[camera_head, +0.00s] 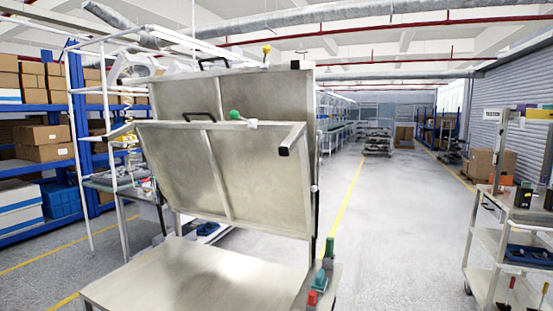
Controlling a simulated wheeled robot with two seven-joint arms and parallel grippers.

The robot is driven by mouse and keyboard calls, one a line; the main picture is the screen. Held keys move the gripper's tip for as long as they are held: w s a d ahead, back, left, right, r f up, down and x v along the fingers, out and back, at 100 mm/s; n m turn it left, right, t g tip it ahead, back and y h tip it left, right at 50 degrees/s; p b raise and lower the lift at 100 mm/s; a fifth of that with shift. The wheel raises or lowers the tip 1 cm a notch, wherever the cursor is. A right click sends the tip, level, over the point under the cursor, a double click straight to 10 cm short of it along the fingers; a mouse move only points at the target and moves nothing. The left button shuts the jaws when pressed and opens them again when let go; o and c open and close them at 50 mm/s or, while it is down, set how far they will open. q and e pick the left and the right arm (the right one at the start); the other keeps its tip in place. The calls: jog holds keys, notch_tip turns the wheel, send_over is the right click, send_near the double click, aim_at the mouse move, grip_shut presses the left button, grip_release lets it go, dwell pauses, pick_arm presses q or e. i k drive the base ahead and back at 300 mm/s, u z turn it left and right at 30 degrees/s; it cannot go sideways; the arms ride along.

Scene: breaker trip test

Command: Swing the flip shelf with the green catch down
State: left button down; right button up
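The flip shelf with the green catch (255,178) is a metal panel folded up, leaning at a steep angle above a flat lower shelf. Its green catch (235,115) is a round knob at the middle of its top edge. A dark handle (199,116) sits left of the knob. A short bar (293,139) juts out at its upper right. Neither of my grippers shows in the head view.
Another raised panel (240,92) with a yellow knob (266,49) stands behind. The lower shelf (190,275) lies flat and bare, with red and green items (319,282) at its right edge. A cart (484,250) stands far right; the floor between is clear.

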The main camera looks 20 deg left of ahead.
aim_at(255, 175)
jog(key=u, duration=0.65)
jog(key=i, duration=1)
